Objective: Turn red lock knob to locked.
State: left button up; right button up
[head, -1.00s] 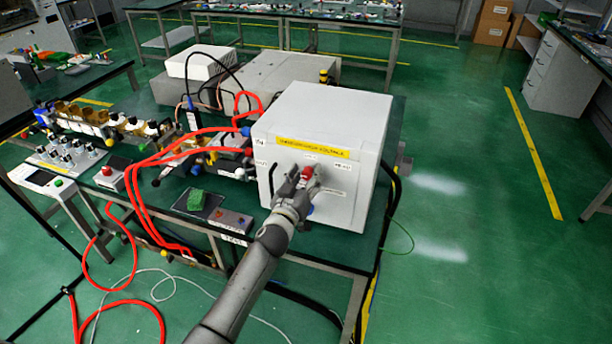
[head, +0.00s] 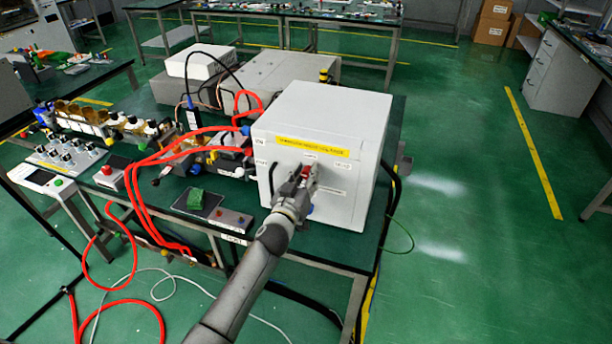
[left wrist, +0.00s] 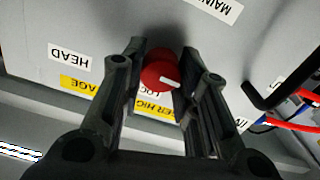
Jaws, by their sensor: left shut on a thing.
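The red lock knob (head: 306,172) is on the front face of the white box (head: 340,120), below its yellow label. My left gripper (head: 303,180) is at that face with its fingers around the knob. In the left wrist view the red knob (left wrist: 160,70) with a white mark sits between the two dark fingers (left wrist: 160,85), which are shut on it. The white mark points toward the right finger. Part of the knob is hidden behind the fingers. My right gripper is not in view.
A black handle (head: 271,180) stands out from the box face left of the knob. Red hoses (head: 180,145) run to the box's left side.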

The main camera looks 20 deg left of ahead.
pick_arm(q)
jog(key=m, duration=0.4)
jog(key=shift+b, duration=0.35)
jog(key=m, duration=0.4)
jog(key=shift+d+m+b, duration=0.1)
jog(key=shift+m+b, duration=0.2)
jog(key=shift+b, duration=0.05)
jog(key=m, duration=0.4)
jog(key=shift+f+b, duration=0.1)
jog(key=shift+b, duration=0.2)
jog(key=shift+d+m, duration=0.1)
jog(key=shift+m, duration=2.1)
jog(key=o, duration=1)
jog(key=s, duration=1.2)
jog(key=shift+a, duration=0.2)
